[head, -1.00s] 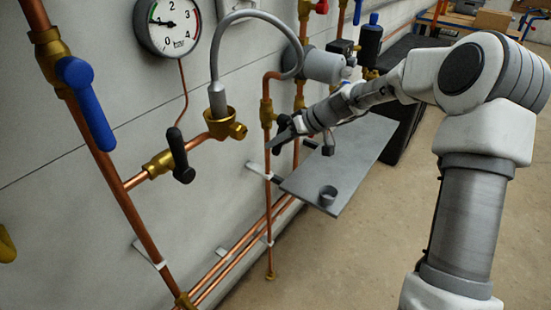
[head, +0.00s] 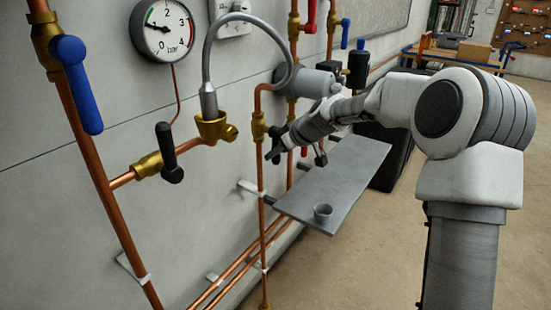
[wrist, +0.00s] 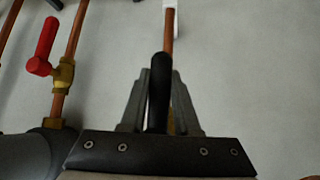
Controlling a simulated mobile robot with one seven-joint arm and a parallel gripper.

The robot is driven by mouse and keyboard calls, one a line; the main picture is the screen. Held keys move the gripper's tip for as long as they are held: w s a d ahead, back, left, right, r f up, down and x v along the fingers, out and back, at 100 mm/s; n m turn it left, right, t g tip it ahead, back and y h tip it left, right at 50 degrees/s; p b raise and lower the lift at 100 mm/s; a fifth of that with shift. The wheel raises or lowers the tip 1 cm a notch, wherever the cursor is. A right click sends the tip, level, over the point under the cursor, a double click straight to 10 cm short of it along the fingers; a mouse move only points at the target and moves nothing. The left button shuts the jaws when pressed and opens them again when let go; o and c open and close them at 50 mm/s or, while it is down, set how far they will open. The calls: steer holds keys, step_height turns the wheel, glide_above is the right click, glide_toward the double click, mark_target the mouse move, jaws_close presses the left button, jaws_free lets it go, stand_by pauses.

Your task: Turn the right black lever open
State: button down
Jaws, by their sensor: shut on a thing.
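The right black lever (wrist: 158,88) stands lengthwise between the two grey fingers of my gripper (wrist: 160,100) in the wrist view, with some brass showing just behind it. My gripper is shut on this lever. In the head view my gripper (head: 276,145) is at the brass valve (head: 258,127) on the vertical copper pipe right of the hose. The lever is mostly hidden there by the fingers, so its angle is hard to tell. Another black lever (head: 168,150) hangs on the brass valve further left, clear of my gripper.
A grey hose (head: 210,60), a pressure gauge (head: 163,28) and a blue lever (head: 78,85) are left. A red lever (wrist: 42,45) is near the gripper. Floor at right is clear.

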steer(key=shift+w+d, duration=0.1)
stand_by(0.4)
steer(key=c, duration=0.7)
jaws_free()
steer(key=shift+o, duration=0.2)
steer(key=shift+r, duration=0.1)
steer(key=p+v, duration=0.3)
steer(key=v, duration=1.4)
steer(key=shift+s, duration=0.25)
steer(key=shift+r, duration=0.1)
